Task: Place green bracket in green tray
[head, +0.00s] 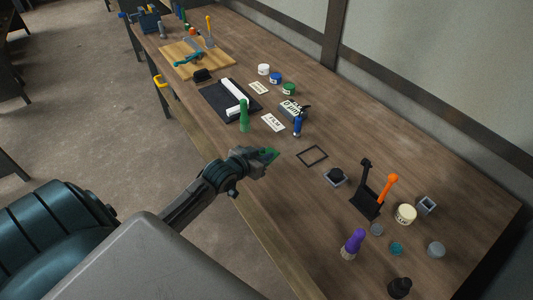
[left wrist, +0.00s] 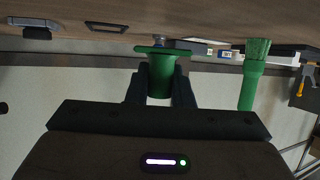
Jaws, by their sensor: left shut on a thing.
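My left gripper (head: 268,156) is shut on the green bracket (head: 273,154), holding it above the front part of the bench. In the left wrist view the bracket (left wrist: 160,80) sits between the two fingers (left wrist: 160,86), with its flat flange beyond the fingertips. The gripper covers part of it in the head view. I cannot make out a green tray in either view. My right gripper is not in view.
A green upright tool (head: 244,115) stands behind the gripper, beside a dark mat (head: 215,98) with a white bar. A thin black square frame (head: 312,156) lies to the right. A black stand (head: 366,190), orange tool (head: 387,192) and purple tool (head: 354,242) stand further right.

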